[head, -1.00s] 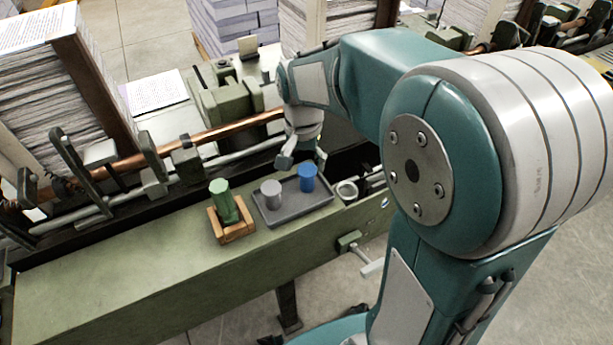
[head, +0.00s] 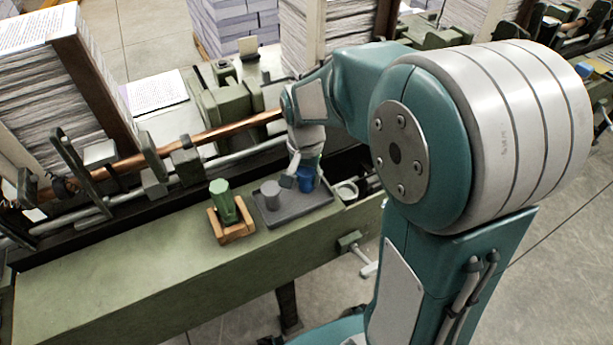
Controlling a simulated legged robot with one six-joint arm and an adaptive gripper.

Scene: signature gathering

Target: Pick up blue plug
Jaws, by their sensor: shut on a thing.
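The blue plug (head: 306,174) stands upright at the right part of a dark grey tray (head: 291,211) on the green machine bench. My gripper (head: 303,180) has come down over it and is shut on it, with one finger on its left side and the other at its right. The fingers hide part of the plug. I cannot tell whether its base touches the tray.
A grey plug (head: 271,195) stands in the tray, left of the blue one. A metal ring-shaped cup (head: 347,191) sits right of the tray. The bench's left part (head: 110,275) is clear.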

